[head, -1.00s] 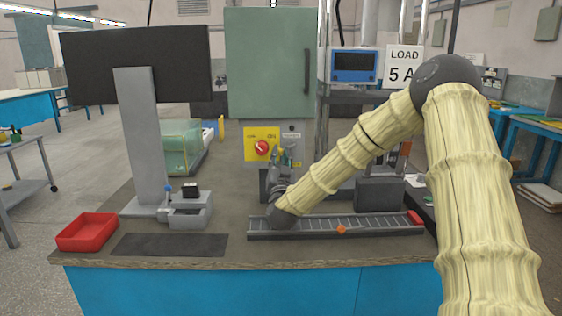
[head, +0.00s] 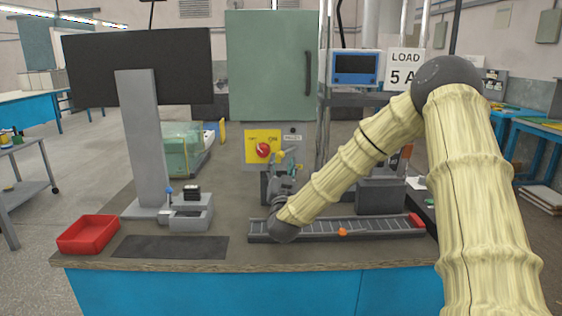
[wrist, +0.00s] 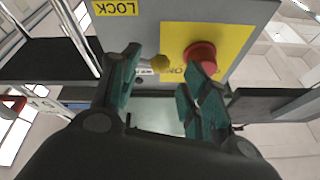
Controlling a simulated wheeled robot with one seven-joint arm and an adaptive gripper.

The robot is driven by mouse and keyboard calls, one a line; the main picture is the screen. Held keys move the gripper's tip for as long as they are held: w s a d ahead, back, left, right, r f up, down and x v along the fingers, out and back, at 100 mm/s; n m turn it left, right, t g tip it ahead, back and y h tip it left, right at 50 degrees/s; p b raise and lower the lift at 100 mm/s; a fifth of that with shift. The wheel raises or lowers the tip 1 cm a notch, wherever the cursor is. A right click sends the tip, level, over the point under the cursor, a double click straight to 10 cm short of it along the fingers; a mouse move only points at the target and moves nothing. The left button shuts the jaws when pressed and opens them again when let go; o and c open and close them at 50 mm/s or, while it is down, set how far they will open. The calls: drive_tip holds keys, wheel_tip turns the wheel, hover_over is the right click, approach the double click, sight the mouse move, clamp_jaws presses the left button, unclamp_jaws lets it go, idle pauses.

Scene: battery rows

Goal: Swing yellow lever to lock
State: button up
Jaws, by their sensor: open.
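The yellow lever (wrist: 158,63) shows in the wrist view as a short yellow piece with a rounded end on the grey panel, between a yellow label reading LOCK (wrist: 116,8) and a red knob (wrist: 201,54). My gripper (wrist: 163,88) is open, with teal finger pads either side of the lever's line of sight. I cannot tell whether a pad touches the lever. In the head view my gripper (head: 284,163) is in front of the panel below the green cabinet (head: 268,65). It partly hides the panel there, and the lever is too small to make out surely.
The red knob on its yellow plate (head: 250,138) is close left of my gripper. A grey rail (head: 375,228) with an orange piece lies below my arm. A monitor (head: 140,66) and red tray (head: 88,234) stand left. A dark box (head: 381,196) is right.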

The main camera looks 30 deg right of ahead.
drive_tip(key=v, duration=0.9)
drive_tip(key=shift+w, duration=0.1)
